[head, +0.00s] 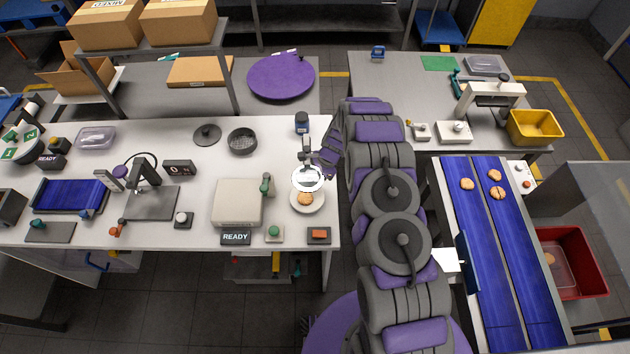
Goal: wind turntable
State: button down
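A round white plate (312,207) with one biscuit (305,198) on it lies near the right end of the white bench; I cannot tell whether it is the turntable. A bright white disc (308,178) on a dark upright stem (305,150) stands just behind it and partly overlaps it. A wide purple disc (281,76) lies on the grey surface behind the bench. My gripper (318,158) is at the bench's right end, beside the stem and above the plate in the picture. Its fingertips are too small and dark to show whether they are apart or touch anything. No winding key is clear.
A beige box (237,202) with a green-topped lever (266,184) stands left of the plate. A blue jar (302,123) stands behind the stem. A READY sign (235,237) and buttons line the front edge. A blue conveyor (515,262) with biscuits runs at the right.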

jog(key=shift+w, duration=0.1)
dwell(0.6)
jog(key=c, duration=1.1)
grip_release()
jog(key=shift+o, duration=0.2)
jog(key=shift+r, duration=0.1)
jog(key=b+v, duration=0.2)
jog(key=v, duration=1.5)
jog(key=shift+w, duration=0.2)
jog(key=shift+c, duration=0.3)
